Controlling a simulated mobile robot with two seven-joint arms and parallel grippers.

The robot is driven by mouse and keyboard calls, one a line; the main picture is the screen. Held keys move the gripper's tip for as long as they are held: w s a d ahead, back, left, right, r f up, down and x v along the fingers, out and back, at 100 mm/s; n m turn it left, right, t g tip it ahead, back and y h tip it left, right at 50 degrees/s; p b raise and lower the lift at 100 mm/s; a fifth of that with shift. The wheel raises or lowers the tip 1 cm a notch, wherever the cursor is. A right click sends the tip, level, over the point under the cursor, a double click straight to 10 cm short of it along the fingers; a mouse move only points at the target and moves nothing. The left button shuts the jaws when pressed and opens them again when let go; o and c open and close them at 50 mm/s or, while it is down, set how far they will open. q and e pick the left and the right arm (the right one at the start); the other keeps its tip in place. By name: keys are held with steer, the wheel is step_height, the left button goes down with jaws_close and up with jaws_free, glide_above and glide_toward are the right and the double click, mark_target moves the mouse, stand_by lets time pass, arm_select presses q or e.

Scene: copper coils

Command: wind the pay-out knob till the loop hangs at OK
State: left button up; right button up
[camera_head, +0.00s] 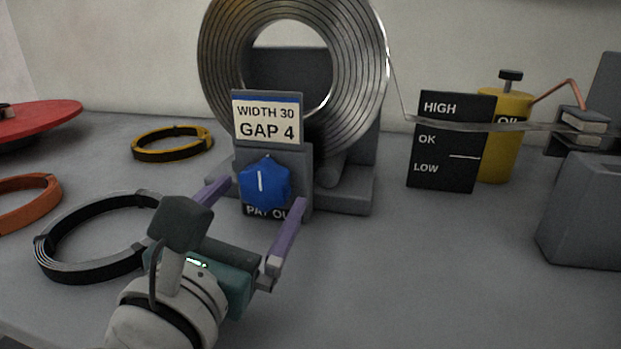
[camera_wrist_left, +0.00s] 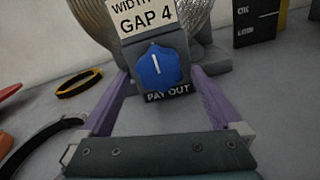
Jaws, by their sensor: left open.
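The blue pay-out knob (camera_head: 265,184), with a white line standing nearly upright, sits on the grey stand under a "WIDTH 30 GAP 4" card (camera_head: 267,122). My left gripper (camera_head: 260,194) is open, its purple fingers either side of the knob and apart from it. In the left wrist view the knob (camera_wrist_left: 159,66) shows between the fingertips. My right gripper is out of view.
A yellow oil can (camera_head: 503,150) stands behind the board, with grey rollers (camera_head: 582,122) and a grey block (camera_head: 585,225) at right. Banded coils in yellow (camera_head: 172,143), black (camera_head: 95,238) and orange (camera_head: 30,203) lie at left. The front middle of the table is clear.

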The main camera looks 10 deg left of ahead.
arm_select(q)
steer(key=shift+w, duration=0.75)
steer(key=c, duration=1.4)
steer(key=shift+m, duration=0.4)
steer(key=m+p, duration=0.1)
steer(key=m, duration=0.3)
steer(key=shift+a+r+p, duration=0.1)
steer(key=shift+r+p, duration=0.05)
steer(key=shift+p, duration=0.25)
steer(key=m+p, duration=0.1)
steer(key=m, duration=0.4)
steer(key=shift+m+p, duration=0.3)
steer(key=shift+m, duration=0.1)
